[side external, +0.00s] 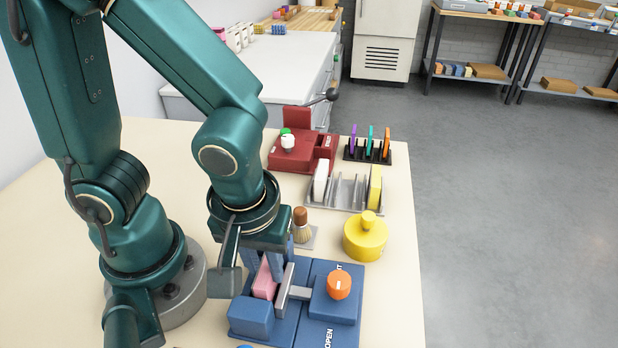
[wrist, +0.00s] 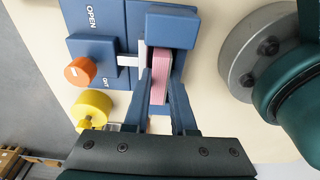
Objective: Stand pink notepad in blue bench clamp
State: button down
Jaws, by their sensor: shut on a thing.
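The pink notepad (side external: 264,284) stands on edge between my gripper's fingers, and it also shows in the wrist view (wrist: 159,72). My gripper (side external: 264,268) is shut on it from above, fingers pointing down at the clamp. The blue bench clamp (side external: 250,318) has a blue fixed block, a grey jaw plate (side external: 286,288) on a bar, and an orange knob (side external: 338,285). The notepad is between block and plate, upright or nearly so. In the wrist view the clamp's plate (wrist: 142,62) lies just left of it; I cannot tell whether they touch. The notepad's lower edge is hidden.
A yellow round knobbed object (side external: 365,238) and a brown-handled brush (side external: 302,228) stand behind the clamp. Farther back are a grey rack (side external: 345,193) with white and yellow pieces, a black rack (side external: 367,154) and a red device (side external: 300,152). The table's right edge is close.

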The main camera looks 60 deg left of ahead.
aim_at(262, 278)
jog(key=shift+f, duration=0.45)
jog(key=c, duration=1)
grip_release()
jog(key=r, duration=0.7)
jog(key=s+d+r, duration=0.1)
jog(key=r, duration=0.3)
jog(key=shift+s+d, duration=0.1)
